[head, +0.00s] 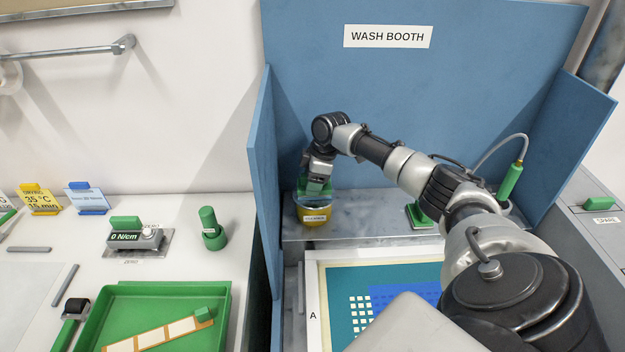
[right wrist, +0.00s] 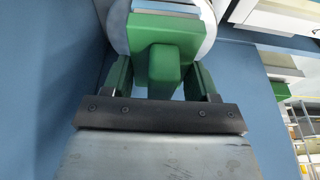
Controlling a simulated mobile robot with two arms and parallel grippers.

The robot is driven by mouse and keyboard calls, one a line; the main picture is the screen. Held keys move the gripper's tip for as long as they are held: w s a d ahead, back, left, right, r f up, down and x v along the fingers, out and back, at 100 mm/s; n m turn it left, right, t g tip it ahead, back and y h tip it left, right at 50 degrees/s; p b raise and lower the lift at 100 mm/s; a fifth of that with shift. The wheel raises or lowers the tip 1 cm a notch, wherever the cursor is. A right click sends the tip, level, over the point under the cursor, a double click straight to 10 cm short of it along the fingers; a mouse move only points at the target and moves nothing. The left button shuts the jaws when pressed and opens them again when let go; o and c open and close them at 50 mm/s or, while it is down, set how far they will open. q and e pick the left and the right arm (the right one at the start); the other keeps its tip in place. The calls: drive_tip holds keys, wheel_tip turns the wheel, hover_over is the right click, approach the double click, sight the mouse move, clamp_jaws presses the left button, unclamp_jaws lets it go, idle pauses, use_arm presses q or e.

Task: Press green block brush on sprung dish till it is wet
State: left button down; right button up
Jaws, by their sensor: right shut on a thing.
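The sprung dish (head: 315,215) is a yellow pot with a pale label and a clear or shiny upper part. It stands on the left end of the grey ledge in the wash booth. My right gripper (head: 317,181) points down at the dish from above. It is shut on the green block brush, whose green block (right wrist: 165,42) shows between the green fingers in the right wrist view. The dish's pale round rim (right wrist: 118,25) shows around the block there. The brush's underside is hidden, so I cannot tell how far it is pressed or whether it is wet. My left gripper is out of view.
The blue booth wall (head: 263,150) rises close to the left of the dish. A green-handled item (head: 418,214) and a hosed green sprayer (head: 510,182) are at the right. A framed screen (head: 312,280) lies in front. A green tray (head: 222,300) is outside, left.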

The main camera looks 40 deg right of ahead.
wheel_tip(320, 180, up, 7)
drive_tip(key=p, duration=0.7)
idle(0.5)
drive_tip(key=shift+f, duration=0.15)
